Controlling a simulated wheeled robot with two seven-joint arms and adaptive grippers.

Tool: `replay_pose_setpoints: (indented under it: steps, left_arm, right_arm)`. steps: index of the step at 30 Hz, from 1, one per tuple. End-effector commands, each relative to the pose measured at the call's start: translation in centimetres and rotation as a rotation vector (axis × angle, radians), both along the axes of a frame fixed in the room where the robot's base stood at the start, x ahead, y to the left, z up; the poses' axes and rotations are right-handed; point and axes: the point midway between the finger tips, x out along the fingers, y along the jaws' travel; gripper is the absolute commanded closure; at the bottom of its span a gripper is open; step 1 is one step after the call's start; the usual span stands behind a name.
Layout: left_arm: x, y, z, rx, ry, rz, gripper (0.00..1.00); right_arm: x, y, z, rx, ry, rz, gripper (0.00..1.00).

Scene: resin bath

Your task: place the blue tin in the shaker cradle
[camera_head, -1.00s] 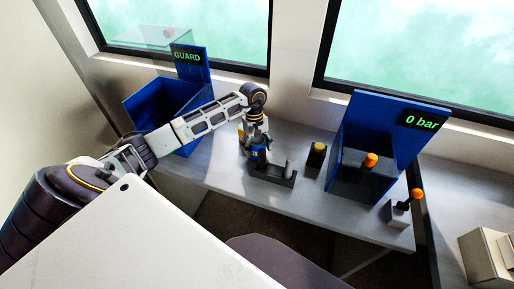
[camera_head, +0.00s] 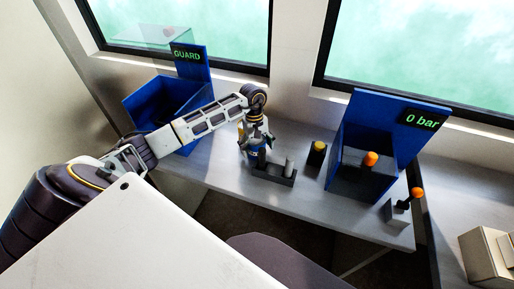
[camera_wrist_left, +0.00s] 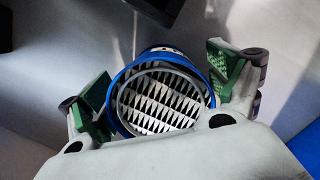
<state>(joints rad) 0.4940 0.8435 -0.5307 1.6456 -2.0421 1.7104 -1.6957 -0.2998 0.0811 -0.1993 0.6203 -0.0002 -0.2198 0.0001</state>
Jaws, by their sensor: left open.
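The blue tin (camera_wrist_left: 210,82) sits between the two spread fingers of my left gripper (camera_wrist_left: 168,95), seen end-on with a blue rim and a grey slatted face. In the head view only a little blue of the tin (camera_head: 252,152) shows below my left gripper (camera_head: 251,143), which hides the rest. The left gripper is open around the tin. A dark low holder with two upright posts (camera_head: 274,175), which looks like the shaker cradle, stands on the bench just right of the tin. I cannot tell whether they touch. My right gripper is not in view.
A blue open box with a GUARD display (camera_head: 187,55) stands at the back left. Right of the holder are a yellow-topped button box (camera_head: 317,154), a blue housing reading 0 bar (camera_head: 391,115) and an orange-knobbed lever (camera_head: 416,194). The front bench (camera_head: 335,215) is clear.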

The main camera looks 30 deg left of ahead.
Motion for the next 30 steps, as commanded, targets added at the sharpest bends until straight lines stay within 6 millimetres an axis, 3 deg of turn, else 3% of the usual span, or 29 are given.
replay_pose_setpoints:
  steps: [11, 30]
  left_arm:
    - [0.1, 0.0, 0.5, 0.0, -0.001, 0.0, 0.1]
    - [0.7, 1.0, 7.7, 0.002, -0.003, 0.0, 0.1]
  right_arm:
    - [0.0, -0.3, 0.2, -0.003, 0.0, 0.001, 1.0]
    - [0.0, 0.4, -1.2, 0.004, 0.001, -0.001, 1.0]
